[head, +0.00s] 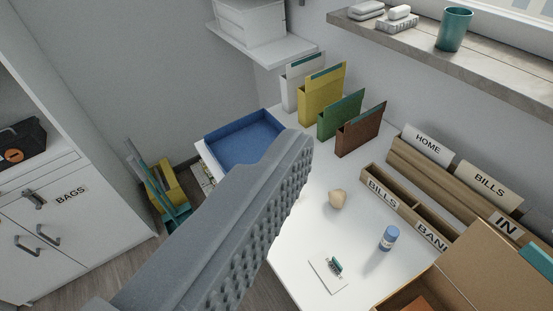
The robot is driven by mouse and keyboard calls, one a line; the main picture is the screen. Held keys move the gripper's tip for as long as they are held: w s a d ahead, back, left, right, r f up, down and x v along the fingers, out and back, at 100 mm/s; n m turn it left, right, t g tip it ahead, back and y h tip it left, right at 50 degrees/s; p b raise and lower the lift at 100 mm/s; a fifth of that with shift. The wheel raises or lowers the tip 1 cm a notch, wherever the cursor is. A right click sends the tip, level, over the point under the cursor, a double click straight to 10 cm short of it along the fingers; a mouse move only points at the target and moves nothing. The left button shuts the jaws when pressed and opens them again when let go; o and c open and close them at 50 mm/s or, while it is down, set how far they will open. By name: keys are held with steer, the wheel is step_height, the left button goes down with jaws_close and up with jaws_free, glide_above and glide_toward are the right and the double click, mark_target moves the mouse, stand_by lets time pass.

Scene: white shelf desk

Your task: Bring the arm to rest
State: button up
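My gripper (235,220) reaches up from the lower left over the white desk (300,262). One large grey finger with a studded inner side shows, its tip just right of the blue tray (243,141). The other finger does not show, so I cannot tell whether it is open or shut. No held object is visible. The finger hides part of the desk and its near left edge.
A beige lump (337,198), a blue bottle (389,237) and a small card (328,275) lie on the desk. Several coloured file holders (322,101), a wooden sorter (413,220) and a cardboard box (470,270) stand around. A wall shelf (420,42) overhangs; a cabinet (60,215) stands left.

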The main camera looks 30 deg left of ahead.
step_height(320, 180, up, 6)
steer(key=p, duration=0.5)
steer(key=shift+f+p, duration=0.15)
steer(key=shift+p, duration=0.25)
